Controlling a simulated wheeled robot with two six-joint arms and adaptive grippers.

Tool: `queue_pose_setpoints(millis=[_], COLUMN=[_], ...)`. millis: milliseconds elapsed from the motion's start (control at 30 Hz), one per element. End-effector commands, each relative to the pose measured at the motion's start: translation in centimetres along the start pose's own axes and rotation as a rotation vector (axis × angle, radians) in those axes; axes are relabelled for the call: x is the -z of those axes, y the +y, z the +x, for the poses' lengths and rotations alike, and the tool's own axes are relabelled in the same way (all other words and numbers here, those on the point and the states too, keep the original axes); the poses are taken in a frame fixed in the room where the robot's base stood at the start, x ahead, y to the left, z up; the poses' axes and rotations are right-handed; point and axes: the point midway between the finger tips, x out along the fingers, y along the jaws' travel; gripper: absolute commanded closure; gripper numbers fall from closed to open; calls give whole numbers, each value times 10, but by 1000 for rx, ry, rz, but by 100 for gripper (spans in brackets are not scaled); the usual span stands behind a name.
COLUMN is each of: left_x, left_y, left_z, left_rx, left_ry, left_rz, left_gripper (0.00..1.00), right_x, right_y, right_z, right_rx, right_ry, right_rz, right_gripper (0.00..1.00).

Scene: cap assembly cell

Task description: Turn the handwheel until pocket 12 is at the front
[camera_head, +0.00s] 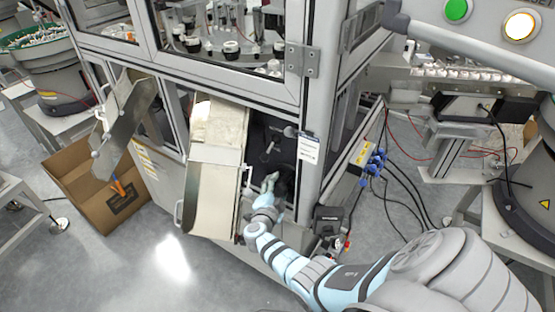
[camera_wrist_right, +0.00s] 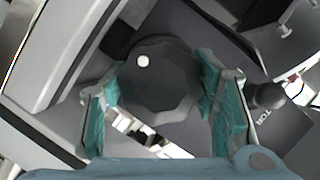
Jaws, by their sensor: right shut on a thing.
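The handwheel (camera_wrist_right: 160,88) is a dark grey lobed knob with a white spot on its face. It sits between the teal fingers of my right gripper (camera_wrist_right: 156,100), which is shut on it from both sides. In the head view my right gripper (camera_head: 271,184) reaches into the dark lower opening of the machine, and the handwheel is mostly hidden there. Behind the upper window, part of a dial with pockets (camera_head: 232,46) shows; I cannot read its pocket numbers. My left gripper is not in view.
A machine post (camera_head: 312,150) stands close on the right. A cardboard box (camera_head: 90,185) is on the floor at left. In the wrist view a dark knob (camera_wrist_right: 268,97) is beside the gripper.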

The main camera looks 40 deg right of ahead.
Motion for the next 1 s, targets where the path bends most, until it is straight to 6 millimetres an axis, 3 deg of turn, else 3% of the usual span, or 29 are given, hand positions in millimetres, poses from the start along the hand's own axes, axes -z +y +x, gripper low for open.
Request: queue_pose_setpoints(millis=[67, 467, 567, 800, 1000], left_x=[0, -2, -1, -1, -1], left_y=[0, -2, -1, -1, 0], left_z=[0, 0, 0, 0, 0], left_rx=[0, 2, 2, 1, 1], left_ry=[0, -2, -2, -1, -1], left_rz=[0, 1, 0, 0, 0], left_gripper=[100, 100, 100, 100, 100], right_x=[0, -1, -1, -2, -1], right_y=[0, 1, 1, 1, 0], right_z=[0, -7, -24, -92, -119], right_rx=[0, 0, 0, -3, -1], right_ry=[-1, -2, -2, -4, -2], right_rz=[0, 1, 2, 2, 0], right_gripper=[37, 37, 37, 37, 37])
